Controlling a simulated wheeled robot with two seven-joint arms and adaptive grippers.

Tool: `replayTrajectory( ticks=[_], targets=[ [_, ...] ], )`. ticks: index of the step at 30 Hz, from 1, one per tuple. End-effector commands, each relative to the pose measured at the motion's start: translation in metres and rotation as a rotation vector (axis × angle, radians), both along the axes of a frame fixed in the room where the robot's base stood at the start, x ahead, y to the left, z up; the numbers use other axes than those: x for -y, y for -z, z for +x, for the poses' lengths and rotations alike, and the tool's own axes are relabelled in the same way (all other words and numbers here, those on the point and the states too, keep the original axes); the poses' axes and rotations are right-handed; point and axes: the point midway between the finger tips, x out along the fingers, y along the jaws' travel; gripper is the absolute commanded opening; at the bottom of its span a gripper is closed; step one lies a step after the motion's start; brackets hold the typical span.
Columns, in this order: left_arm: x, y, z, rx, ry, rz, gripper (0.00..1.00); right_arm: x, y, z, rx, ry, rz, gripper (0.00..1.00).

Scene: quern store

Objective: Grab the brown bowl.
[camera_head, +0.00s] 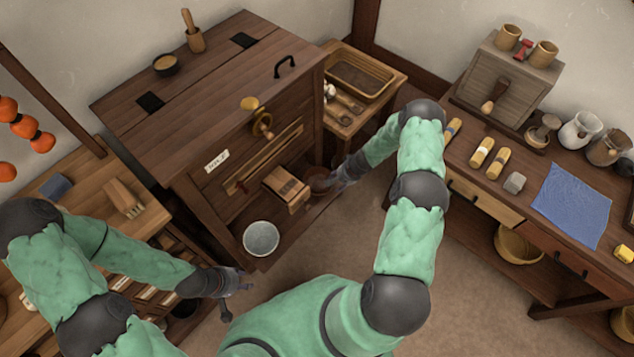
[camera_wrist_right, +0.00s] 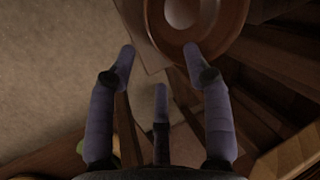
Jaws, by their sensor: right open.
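The brown bowl (camera_head: 318,182) is round and dark reddish-brown, low by the right end of the cabinet's bottom shelf, partly hidden by my right gripper. My right gripper (camera_head: 342,178) is beside it on its right. In the right wrist view the bowl (camera_wrist_right: 190,22) is cut off by the top edge and has a paler centre. There my right gripper (camera_wrist_right: 160,66) is open and empty, its right fingertip overlapping the bowl's near edge; I cannot tell if they touch. My left gripper (camera_head: 236,290) hangs over the floor at lower left, its fingers apart and empty.
A large wooden cabinet (camera_head: 200,100) rises behind the bowl. A wooden box (camera_head: 287,187) and a pale round pan (camera_head: 261,238) are on its bottom shelf, left of the bowl. A side table (camera_head: 345,120) stands behind my right forearm. The carpeted floor (camera_head: 440,270) in front is clear.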

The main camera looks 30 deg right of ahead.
Motion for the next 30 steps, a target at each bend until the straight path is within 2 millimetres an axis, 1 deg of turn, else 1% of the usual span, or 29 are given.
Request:
replayTrajectory(
  ticks=[1, 3, 6, 11, 14, 18, 21, 25, 30],
  targets=[
    [0.0, 0.004, 0.0, 0.0, 0.0, 0.0, 0.4, -0.003, 0.01, 0.002, -0.001, -0.002, 0.001, 0.5],
    [0.0, 0.007, 0.0, 0.0, 0.0, 0.0, 0.4, -0.004, 0.018, 0.005, 0.0, -0.002, -0.001, 0.5],
    [0.0, 0.009, 0.0, 0.0, 0.0, 0.0, 0.4, -0.006, 0.025, 0.008, 0.0, -0.001, -0.002, 0.5],
    [0.0, 0.011, 0.0, 0.001, 0.0, 0.0, 0.4, -0.008, 0.031, 0.01, 0.001, -0.001, -0.003, 0.5],
    [0.0, 0.016, 0.001, 0.001, 0.0, 0.0, 0.4, -0.01, 0.042, 0.012, -0.001, -0.001, -0.001, 0.5],
    [0.0, 0.025, 0.001, 0.001, 0.0, 0.0, 0.4, -0.015, 0.061, 0.016, -0.001, -0.001, -0.002, 0.5],
    [0.0, 0.028, 0.001, 0.001, 0.0, 0.0, 0.4, -0.017, 0.07, 0.02, 0.0, -0.002, -0.002, 0.5],
    [0.0, 0.03, 0.001, 0.001, 0.0, 0.0, 0.4, -0.018, 0.076, 0.023, 0.001, -0.001, -0.003, 0.5],
    [0.0, 0.03, 0.001, 0.001, 0.0, 0.0, 0.4, -0.019, 0.076, 0.023, 0.001, 0.0, -0.003, 0.5]
  ],
)
